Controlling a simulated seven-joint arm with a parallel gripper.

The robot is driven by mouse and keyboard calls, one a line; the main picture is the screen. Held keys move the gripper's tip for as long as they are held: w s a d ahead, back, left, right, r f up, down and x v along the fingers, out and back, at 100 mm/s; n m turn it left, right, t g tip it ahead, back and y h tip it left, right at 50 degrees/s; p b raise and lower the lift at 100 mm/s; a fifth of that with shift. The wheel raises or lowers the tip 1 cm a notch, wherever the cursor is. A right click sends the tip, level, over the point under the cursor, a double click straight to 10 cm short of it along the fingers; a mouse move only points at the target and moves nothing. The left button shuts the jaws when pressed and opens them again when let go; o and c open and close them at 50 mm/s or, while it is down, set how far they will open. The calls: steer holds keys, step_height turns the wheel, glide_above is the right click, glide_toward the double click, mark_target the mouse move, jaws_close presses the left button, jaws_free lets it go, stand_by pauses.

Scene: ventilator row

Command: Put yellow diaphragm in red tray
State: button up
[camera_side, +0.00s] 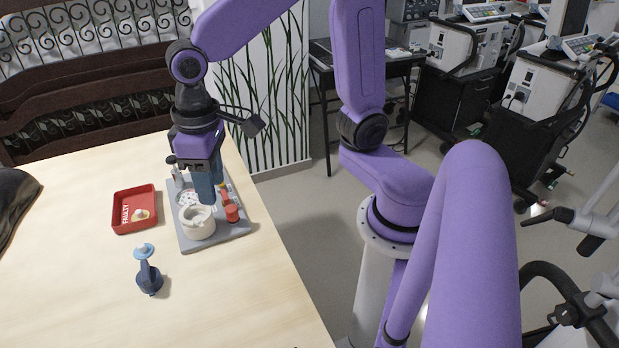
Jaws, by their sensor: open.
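The red tray (119,225), marked "FAULTY", lies on the table at the left. A small pale yellow piece (140,215), which looks like the yellow diaphragm, lies inside it near the right side. My gripper (207,201) is open and points down over the grey board, right of the tray and apart from it. Its fingertips are just above and behind a cream round housing (198,226). I see nothing held between the fingers, though they partly hide what is behind them.
The grey board (222,236) carries the housing, a white dotted disc (187,197) and red parts (232,213). A dark blue stand (149,280) with a light blue disc (144,250) on top stands in front of the tray. The table's front left is clear.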

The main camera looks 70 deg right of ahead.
steer(key=s+d+f+n, duration=0.1)
steer(key=s+d+n, duration=0.3)
steer(key=s, duration=0.3)
steer(key=s+d+f+n, duration=0.1)
steer(key=s+d+n, duration=0.3)
steer(key=s, duration=0.3)
steer(key=shift+s+n, duration=0.3)
steer(key=shift+n, duration=0.1)
